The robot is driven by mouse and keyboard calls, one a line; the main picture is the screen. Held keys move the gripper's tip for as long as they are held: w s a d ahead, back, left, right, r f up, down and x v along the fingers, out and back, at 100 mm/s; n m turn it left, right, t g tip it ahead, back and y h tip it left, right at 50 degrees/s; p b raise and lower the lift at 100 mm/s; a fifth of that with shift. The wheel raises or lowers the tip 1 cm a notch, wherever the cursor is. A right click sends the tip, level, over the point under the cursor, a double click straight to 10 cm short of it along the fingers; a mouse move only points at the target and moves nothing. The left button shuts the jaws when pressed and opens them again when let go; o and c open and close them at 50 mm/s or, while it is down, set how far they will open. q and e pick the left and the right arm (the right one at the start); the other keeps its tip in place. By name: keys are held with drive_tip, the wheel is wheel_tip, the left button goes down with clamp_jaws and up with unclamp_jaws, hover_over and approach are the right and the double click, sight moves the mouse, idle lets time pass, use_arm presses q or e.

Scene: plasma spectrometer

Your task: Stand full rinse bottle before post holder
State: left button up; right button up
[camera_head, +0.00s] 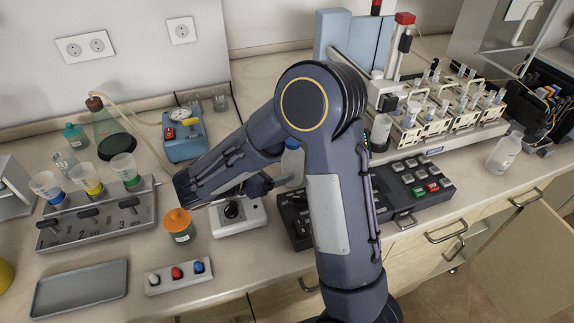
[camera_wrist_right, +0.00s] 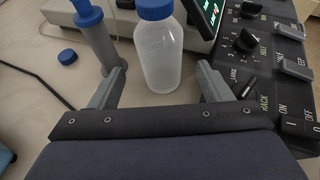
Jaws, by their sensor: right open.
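A translucent bottle with a blue cap (camera_wrist_right: 158,62) stands upright between the open fingers of my right gripper (camera_wrist_right: 160,86) in the right wrist view, apart from both. How full it is I cannot tell. In the head view the bottle (camera_head: 292,166) is partly hidden behind my arm, and my right gripper (camera_head: 272,184) is mostly covered. A grey upright post with a blue top (camera_wrist_right: 97,38) stands left of the bottle in the wrist view; I cannot tell if it is the post holder. Another clear bottle (camera_head: 503,153) stands at the counter's right. My left gripper is out of view.
A black control panel with knobs (camera_wrist_right: 255,45) is close to the right finger. A loose blue cap (camera_wrist_right: 68,57) lies on the counter. A rack of tubes (camera_head: 445,110) stands at the back right.

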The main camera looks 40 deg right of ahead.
drive_tip(key=shift+v, duration=2.2)
